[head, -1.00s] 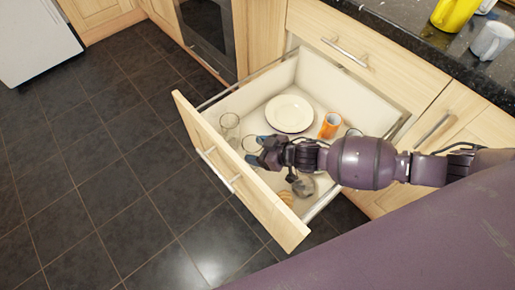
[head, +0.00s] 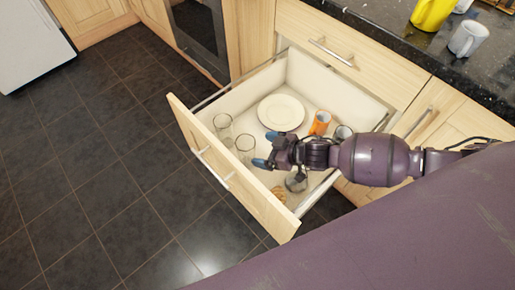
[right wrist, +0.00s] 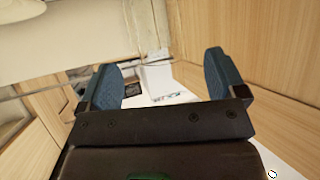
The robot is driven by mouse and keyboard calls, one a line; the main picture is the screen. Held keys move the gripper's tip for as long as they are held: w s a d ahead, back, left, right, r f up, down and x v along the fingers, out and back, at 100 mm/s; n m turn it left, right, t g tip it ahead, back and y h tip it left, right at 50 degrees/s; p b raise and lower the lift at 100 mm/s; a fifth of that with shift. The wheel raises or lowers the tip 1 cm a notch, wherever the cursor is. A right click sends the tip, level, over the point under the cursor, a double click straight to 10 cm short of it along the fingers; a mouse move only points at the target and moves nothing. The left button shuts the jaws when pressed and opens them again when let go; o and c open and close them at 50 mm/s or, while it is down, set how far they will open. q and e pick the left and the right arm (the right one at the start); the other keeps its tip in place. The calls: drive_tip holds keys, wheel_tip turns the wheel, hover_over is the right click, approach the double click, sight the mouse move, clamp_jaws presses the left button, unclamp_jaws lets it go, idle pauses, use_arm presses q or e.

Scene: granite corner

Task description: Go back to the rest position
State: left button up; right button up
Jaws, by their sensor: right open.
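My right gripper (head: 266,150) is over the open drawer (head: 230,185) in the head view, with its blue-tipped fingers pointing left. In the right wrist view its two fingers (right wrist: 165,82) stand wide apart with nothing between them. My right arm reaches in from the right and hides part of the drawer. My left gripper is in neither current view.
The drawer holds a white plate (head: 281,113), an orange cup (head: 320,123) and several glasses, one a clear glass (head: 223,127). The tiled floor (head: 90,160) at left is clear.

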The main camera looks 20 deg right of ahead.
use_arm(q)
drive_tip(key=shift+s+r, duration=0.15)
drive_tip(key=shift+s, duration=0.05)
use_arm(e)
drive_tip(key=shift+v, duration=0.85)
use_arm(q)
drive_tip(key=shift+w+r, duration=0.15)
